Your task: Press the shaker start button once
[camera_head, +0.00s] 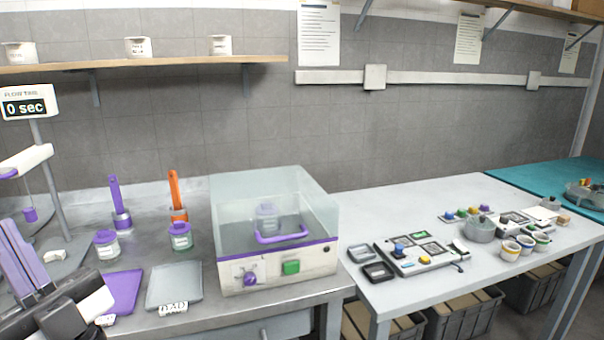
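The shaker (310,271) is a white box with purple trim and a clear cover, on the metal bench in the middle of the view. A lidded jar (267,214) shows inside, behind a purple handle (282,236). What looks like my gripper (25,255), with purple finger-like strips and a dark body, is at the lower left edge, well left of the shaker and apart from the button. It is partly cut off, so its opening is unclear.
A purple mat (122,291) and a grey tray (174,286) lie left of the shaker. Two purple-lidded jars (181,240) and upright purple and orange tools (177,195) stand behind them. A timer stand (28,102) reads "0 sec". A second table (420,205) stands right.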

